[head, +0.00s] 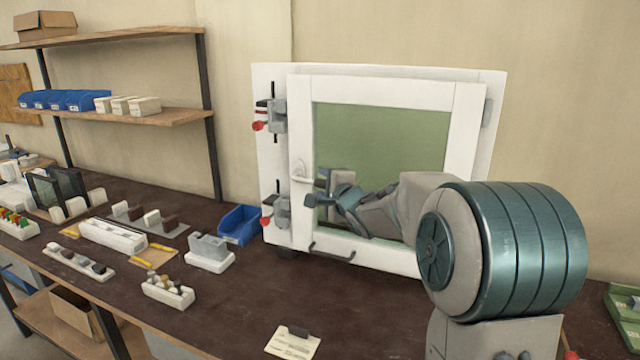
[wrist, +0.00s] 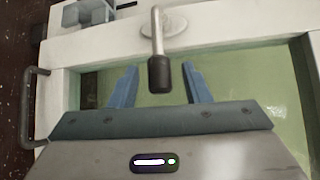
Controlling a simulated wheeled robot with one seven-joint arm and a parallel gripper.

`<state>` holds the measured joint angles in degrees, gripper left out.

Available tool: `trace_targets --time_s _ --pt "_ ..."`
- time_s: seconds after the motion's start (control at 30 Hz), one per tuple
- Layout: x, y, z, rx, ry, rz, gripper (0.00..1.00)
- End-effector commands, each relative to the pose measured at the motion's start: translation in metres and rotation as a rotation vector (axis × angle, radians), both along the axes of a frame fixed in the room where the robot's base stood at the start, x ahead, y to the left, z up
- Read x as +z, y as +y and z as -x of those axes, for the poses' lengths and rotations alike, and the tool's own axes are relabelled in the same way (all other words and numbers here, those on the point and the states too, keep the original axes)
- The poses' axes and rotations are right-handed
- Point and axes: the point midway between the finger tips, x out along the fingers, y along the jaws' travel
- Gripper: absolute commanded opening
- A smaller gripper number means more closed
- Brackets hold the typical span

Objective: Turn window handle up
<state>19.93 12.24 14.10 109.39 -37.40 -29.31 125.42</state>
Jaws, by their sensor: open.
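The window handle (head: 299,171) sits on the left upright of the white window sash (head: 380,92). Its lever points right, roughly level, toward my gripper. In the wrist view the handle (wrist: 158,45) has a pale metal neck and a dark grip end. My gripper (head: 318,188) is in front of the window's left side. In the wrist view my gripper (wrist: 160,69) is open, with a blue finger on each side of the dark grip and visible gaps to both. The sash looks closed in its frame. My wrist and arm hide part of the green pane.
Grey clamps with red tips, an upper one (head: 276,116) and a lower one (head: 281,210), stand on the frame's left side. A dark bar handle (head: 331,254) is at the sash bottom. A blue bin (head: 239,225) and small fixtures lie left on the dark bench (head: 250,310).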

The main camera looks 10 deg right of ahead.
Motion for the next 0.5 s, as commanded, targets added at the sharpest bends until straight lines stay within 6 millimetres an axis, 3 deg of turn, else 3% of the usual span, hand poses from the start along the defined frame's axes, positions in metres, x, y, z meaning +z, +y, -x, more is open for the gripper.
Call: trace_targets --time_s 0.2,0.5 --pt "-0.003 0.004 -0.022 -0.001 0.001 -0.001 0.43" --pt "-0.003 0.005 -0.027 -0.001 0.0 0.0 0.43"
